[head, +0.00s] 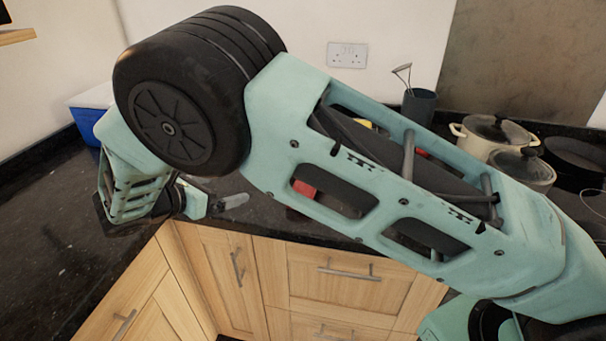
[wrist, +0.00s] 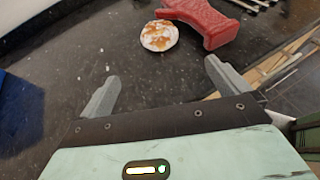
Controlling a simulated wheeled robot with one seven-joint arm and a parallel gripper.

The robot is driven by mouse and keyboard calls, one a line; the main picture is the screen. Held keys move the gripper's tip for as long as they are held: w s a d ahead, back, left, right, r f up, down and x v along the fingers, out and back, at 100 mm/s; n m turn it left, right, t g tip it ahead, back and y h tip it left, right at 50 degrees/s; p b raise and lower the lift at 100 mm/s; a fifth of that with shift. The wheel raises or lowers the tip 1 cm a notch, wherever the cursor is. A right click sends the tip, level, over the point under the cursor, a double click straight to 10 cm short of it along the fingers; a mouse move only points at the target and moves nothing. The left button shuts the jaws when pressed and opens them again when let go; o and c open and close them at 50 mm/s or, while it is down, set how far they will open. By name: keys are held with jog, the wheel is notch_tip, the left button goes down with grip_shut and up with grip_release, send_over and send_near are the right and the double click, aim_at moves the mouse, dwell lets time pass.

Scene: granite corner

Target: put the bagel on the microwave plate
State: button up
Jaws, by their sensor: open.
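A small round white and orange-brown thing (wrist: 159,36), which looks like the bagel, lies flat on the dark counter in the wrist view. It is beyond my fingertips, roughly centred between them and apart from both. My gripper (wrist: 161,68) is open with nothing between its fingers, above the counter. In the head view, my gripper (head: 222,203) is low at the left near the counter's front edge, partly hidden by my arm. The bagel cannot be made out there; my arm covers much of the counter. I see no microwave plate in either view.
A red handled object (wrist: 205,20) lies right beside the bagel. A blue and white box (head: 87,118) stands at the back left. A cream pot (head: 488,137), another lidded pot (head: 522,168) and a utensil holder (head: 419,107) are at the right. The left counter is clear.

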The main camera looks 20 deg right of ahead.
jog(key=p+x, duration=0.2)
jog(key=x, duration=0.3)
jog(key=p+x, duration=0.1)
jog(key=x, duration=0.5)
jog(key=shift+w+d+r+p, duration=0.1)
jog(key=shift+w+d+p, duration=0.15)
jog(key=shift+p, duration=0.1)
jog(key=p+x, duration=0.2)
jog(key=x, duration=0.3)
jog(key=shift+d+p, duration=0.1)
jog(key=shift+p, duration=0.25)
jog(key=shift+w+d+f, duration=0.25)
jog(key=shift+d+f, duration=0.05)
jog(key=shift+f, duration=0.1)
jog(key=c, duration=0.6)
